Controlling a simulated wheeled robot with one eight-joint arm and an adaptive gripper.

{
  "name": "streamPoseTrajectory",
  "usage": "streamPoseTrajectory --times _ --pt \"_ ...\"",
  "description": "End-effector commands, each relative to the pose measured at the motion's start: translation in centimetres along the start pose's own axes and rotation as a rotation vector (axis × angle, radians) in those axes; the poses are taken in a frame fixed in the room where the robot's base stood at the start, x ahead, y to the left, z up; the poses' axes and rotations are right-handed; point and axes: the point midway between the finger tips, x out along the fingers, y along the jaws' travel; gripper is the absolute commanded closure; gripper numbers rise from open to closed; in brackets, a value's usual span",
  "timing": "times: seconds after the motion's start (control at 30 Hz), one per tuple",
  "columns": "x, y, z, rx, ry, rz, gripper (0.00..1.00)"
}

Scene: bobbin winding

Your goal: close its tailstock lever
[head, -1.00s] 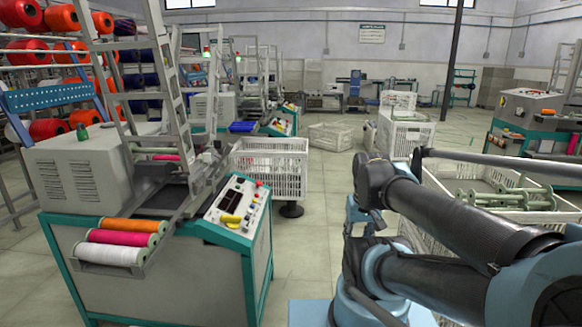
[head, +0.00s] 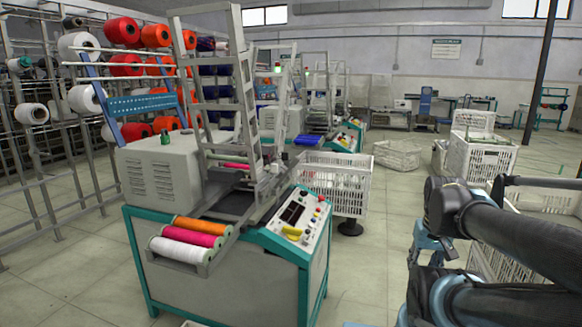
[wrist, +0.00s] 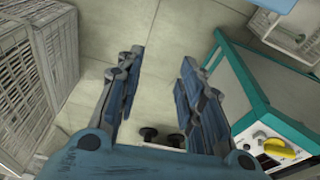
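The winding machine (head: 240,270) stands left of centre in the head view, with a teal frame and grey body. Its sloping control panel (head: 296,214) carries a dark display, coloured buttons and a yellow part (head: 292,231). In the wrist view the machine's teal edge (wrist: 232,75) and the yellow part (wrist: 283,150) are at the right. I cannot make out which part is the tailstock lever. My gripper (wrist: 161,62) is open and empty, above the floor and to the left of the machine in the wrist view. It does not show in the head view.
Orange, magenta and white bobbins (head: 185,252) lie on a rack at the machine's front. A white crate (head: 338,182) stands behind it. Another crate (head: 482,155) is farther right. A slatted crate (wrist: 35,75) fills the wrist view's left. Open floor (head: 375,270) lies right of the machine.

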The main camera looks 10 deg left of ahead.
Motion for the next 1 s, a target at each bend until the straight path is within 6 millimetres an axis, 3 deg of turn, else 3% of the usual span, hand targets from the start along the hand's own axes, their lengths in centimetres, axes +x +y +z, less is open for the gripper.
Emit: streamPoseTrajectory --times 0.03,0.17,0.47,1.0 --pt "0.0 0.0 0.0 0.0 0.0 0.0 0.7" --pt "-0.7 -0.2 0.6 0.009 0.012 -0.008 0.99" --pt "-2.1 -3.0 -2.6 0.162 -0.002 -0.125 1.0" --pt "-5.0 -10.0 -11.4 0.545 -0.109 -0.412 1.0"
